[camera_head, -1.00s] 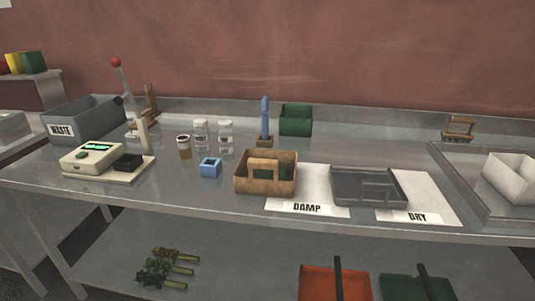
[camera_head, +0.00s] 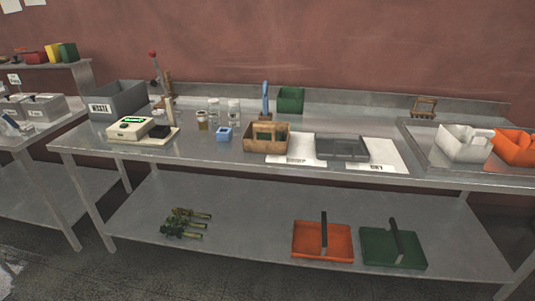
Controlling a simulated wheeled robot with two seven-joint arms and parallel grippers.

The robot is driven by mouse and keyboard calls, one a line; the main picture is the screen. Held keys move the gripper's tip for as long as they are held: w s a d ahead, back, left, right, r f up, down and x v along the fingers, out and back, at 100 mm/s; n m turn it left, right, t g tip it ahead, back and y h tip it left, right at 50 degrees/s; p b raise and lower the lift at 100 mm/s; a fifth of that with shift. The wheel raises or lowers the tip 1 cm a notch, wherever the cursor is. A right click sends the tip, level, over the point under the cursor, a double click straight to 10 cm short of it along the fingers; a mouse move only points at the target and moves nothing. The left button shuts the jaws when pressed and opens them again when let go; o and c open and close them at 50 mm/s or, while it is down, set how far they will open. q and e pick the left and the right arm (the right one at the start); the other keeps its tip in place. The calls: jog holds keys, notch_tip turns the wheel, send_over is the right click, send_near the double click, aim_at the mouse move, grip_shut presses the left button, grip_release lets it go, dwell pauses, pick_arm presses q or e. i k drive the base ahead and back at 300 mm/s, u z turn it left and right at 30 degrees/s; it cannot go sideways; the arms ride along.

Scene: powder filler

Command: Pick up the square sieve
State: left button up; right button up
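A dark grey, low-walled square frame (camera_head: 342,147) lies on the steel table, across the gap between two white sheets. It looks like the square sieve, but its mesh is too small to make out. The sheet on its left is the DAMP sheet (camera_head: 297,161) and the one on its right is the DRY sheet (camera_head: 377,167). A brown wooden caddy (camera_head: 268,138) with a handle stands just left of it. Neither of my grippers shows in the head view.
A grey WASTE bin (camera_head: 118,102), a scale (camera_head: 132,127), jars (camera_head: 214,112) and a blue cube-shaped holder (camera_head: 224,134) stand left. A white bin (camera_head: 463,143) and an orange bin (camera_head: 515,147) stand right. An orange tray (camera_head: 322,242) and a green tray (camera_head: 393,249) lie on the lower shelf.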

aim_at(265, 137)
jog(key=u, duration=1.35)
jog(key=i, duration=1.7)
jog(key=z, duration=0.9)
jog(key=i, duration=1)
jog(key=z, duration=0.9)
